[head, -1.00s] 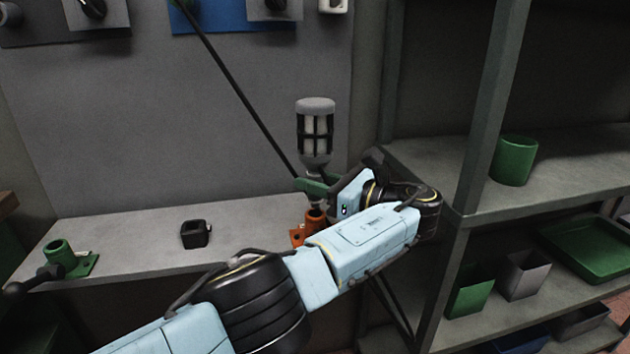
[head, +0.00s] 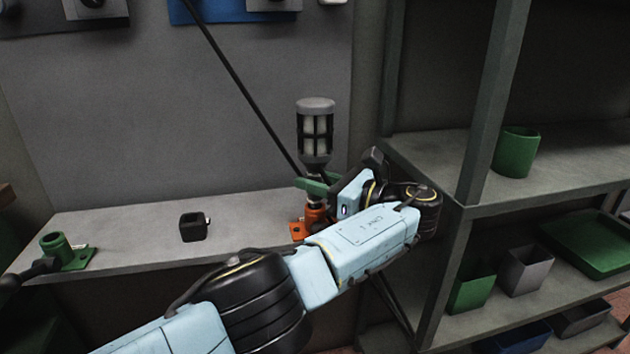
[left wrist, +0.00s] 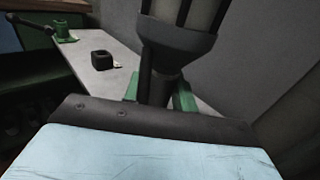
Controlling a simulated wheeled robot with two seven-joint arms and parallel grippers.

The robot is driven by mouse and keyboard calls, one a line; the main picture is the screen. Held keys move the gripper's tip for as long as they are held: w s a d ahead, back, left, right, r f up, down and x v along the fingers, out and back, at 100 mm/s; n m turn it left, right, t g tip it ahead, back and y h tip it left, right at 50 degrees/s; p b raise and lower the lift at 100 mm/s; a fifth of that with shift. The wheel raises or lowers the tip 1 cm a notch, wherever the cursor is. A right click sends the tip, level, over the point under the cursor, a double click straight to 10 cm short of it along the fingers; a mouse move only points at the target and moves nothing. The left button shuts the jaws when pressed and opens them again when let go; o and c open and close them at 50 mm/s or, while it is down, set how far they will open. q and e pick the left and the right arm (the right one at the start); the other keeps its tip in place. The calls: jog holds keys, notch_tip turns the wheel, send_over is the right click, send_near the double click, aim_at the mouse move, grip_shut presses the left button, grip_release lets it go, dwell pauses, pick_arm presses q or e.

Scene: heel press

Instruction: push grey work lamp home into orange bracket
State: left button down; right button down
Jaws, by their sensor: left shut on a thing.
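The grey work lamp (head: 316,128) stands upright above the orange bracket (head: 313,216) on the grey shelf. Its caged head also shows in the left wrist view (left wrist: 180,38). My left gripper (head: 316,186) has green fingers and is shut on the lamp's neck just below the head. In the left wrist view the fingers (left wrist: 158,92) sit on either side of the neck. The lamp's lower end meets the top of the bracket; how deep it sits is hidden. My left forearm covers part of the bracket. My right gripper is not in view.
A green bracket (head: 62,250) stands at the shelf's left end, and a small black block-like holder (head: 194,227) sits mid-shelf. A thin dark rod (head: 240,90) slants behind the lamp. A rack post (head: 487,110) and a green cup (head: 517,152) are at right.

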pick_arm(q)
jog(key=shift+f+b, duration=0.5)
jog(key=c, duration=1.1)
grip_release()
jog(key=shift+o, duration=0.2)
jog(key=shift+f, duration=0.1)
